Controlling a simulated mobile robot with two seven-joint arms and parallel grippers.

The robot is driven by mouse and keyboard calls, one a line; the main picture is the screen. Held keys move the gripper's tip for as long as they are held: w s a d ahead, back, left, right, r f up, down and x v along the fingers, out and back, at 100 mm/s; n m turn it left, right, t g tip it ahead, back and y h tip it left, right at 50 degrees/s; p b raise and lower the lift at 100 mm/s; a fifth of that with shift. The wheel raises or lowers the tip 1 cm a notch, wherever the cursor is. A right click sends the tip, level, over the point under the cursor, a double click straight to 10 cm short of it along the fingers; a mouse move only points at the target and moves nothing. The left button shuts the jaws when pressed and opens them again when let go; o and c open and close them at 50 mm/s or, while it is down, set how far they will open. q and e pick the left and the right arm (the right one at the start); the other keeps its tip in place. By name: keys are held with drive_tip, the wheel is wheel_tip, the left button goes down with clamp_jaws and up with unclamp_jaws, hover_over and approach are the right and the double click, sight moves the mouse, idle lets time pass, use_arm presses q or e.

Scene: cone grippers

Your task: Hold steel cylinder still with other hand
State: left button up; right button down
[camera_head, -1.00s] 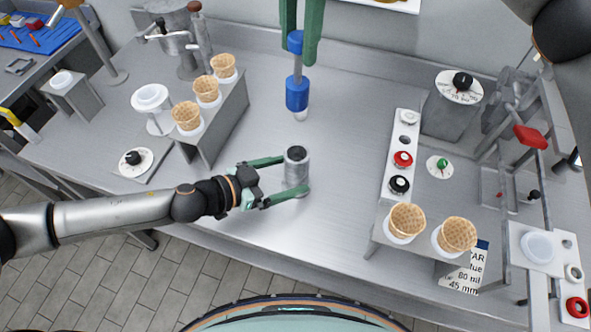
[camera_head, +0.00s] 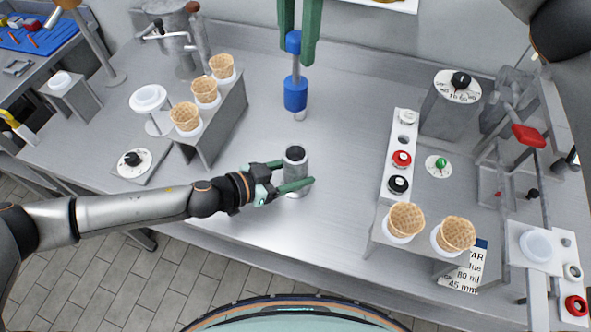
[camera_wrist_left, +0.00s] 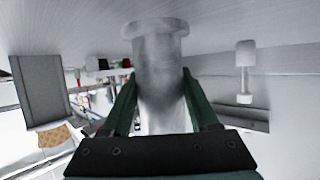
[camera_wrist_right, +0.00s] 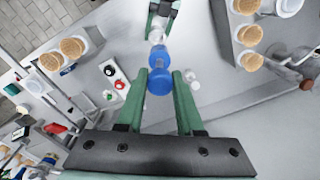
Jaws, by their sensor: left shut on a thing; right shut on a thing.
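The steel cylinder (camera_head: 296,180) stands upright on the steel counter, with a dark round top. My left gripper (camera_head: 298,172) is shut on it from the left, one finger on each side. In the left wrist view the cylinder (camera_wrist_left: 160,65) sits between the green fingers. My right gripper (camera_head: 298,50) points down from the top and is shut on a blue tool (camera_head: 296,95) with a pale tip. The tip hangs above the counter, behind the cylinder and apart from it. In the right wrist view the tool's blue end (camera_wrist_right: 160,82) lies between the fingertips.
A stand with several cones (camera_head: 205,92) is at the back left. A button panel (camera_head: 400,158) and two more cones (camera_head: 407,220) are to the right. A dial box (camera_head: 452,105) is behind them. The counter (camera_head: 335,215) around the cylinder is largely clear.

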use_arm(q)
clamp_jaws()
idle(0.3)
drive_tip(key=shift+o, duration=0.6)
unclamp_jaws()
drive_tip(key=shift+f, duration=0.1)
clamp_jaws()
drive_tip(key=shift+o, duration=1.7)
unclamp_jaws()
